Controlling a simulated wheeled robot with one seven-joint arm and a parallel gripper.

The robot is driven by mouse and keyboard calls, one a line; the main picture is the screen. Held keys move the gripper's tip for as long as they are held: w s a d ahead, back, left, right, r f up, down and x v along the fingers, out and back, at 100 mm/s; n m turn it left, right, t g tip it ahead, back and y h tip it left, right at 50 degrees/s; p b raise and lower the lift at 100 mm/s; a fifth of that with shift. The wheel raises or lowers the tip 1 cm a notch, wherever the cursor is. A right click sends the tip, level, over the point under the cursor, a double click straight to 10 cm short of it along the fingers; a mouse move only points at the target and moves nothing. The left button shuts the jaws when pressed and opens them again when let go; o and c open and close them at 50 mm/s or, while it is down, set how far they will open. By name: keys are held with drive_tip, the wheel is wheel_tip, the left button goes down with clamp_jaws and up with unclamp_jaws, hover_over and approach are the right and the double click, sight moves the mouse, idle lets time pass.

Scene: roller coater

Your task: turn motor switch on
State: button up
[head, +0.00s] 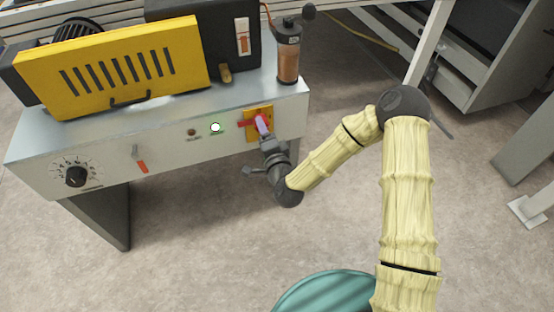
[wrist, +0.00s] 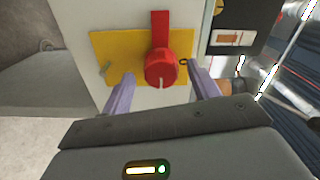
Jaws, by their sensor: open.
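A red rotary switch (head: 246,124) with a bar handle sits on a yellow plate at the right end of the machine's front panel. Its handle points left in the head view. In the wrist view the red switch (wrist: 161,65) shows in front of the yellow plate (wrist: 110,50), its handle pointing up. My gripper (head: 262,126) is open at this switch. In the wrist view my gripper (wrist: 162,90) has one finger on each side of the round knob, with gaps showing. Contact is not visible. No lettering on the switch can be read.
The front panel also has a black dial (head: 76,177), a small lever with an orange mark (head: 138,157), a dark button (head: 192,132) and a lit green-white lamp (head: 215,127). A yellow slotted cover (head: 115,65) and a brown cylinder (head: 288,55) stand above. The floor in front is clear.

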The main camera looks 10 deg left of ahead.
drive_tip(key=p+v, duration=0.8)
drive_tip(key=v, duration=0.7)
drive_tip(key=shift+s+d+p, duration=0.2)
drive_tip(key=shift+s+p, duration=0.15)
idle(0.4)
